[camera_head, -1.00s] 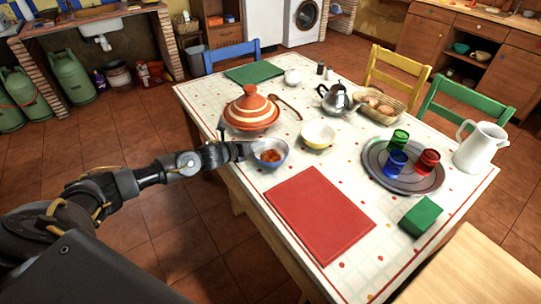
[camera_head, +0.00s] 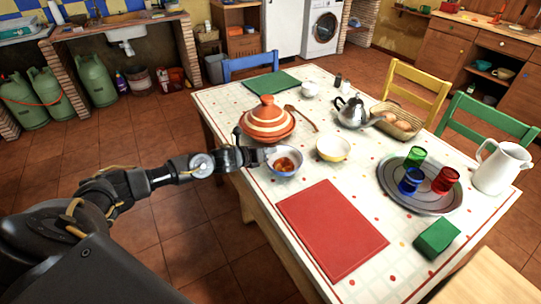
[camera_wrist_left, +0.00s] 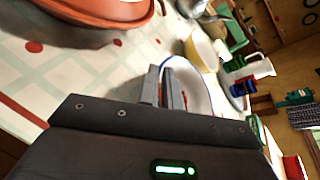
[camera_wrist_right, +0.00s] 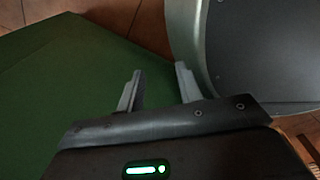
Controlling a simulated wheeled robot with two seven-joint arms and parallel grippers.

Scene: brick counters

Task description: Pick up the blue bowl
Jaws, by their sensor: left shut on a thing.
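The blue bowl (camera_head: 287,165), blue outside with a pale inside and reddish-brown food in it, is at the table's left edge in the head view. My left gripper (camera_head: 263,155) reaches it from the left and is shut on its near rim. In the left wrist view, the fingers (camera_wrist_left: 165,90) pinch the rim of the bowl (camera_wrist_left: 194,82). I cannot tell whether the bowl's base touches the table. My right gripper (camera_wrist_right: 158,88) shows only in its wrist view, with its fingers apart and nothing between them.
A tagine (camera_head: 268,124) stands just behind the blue bowl. A yellow bowl (camera_head: 333,149) is close on its right. A red mat (camera_head: 332,230) lies in front. A tray (camera_head: 440,203) with coloured glasses, a teapot (camera_head: 352,112) and a white jug (camera_head: 502,170) stand farther right.

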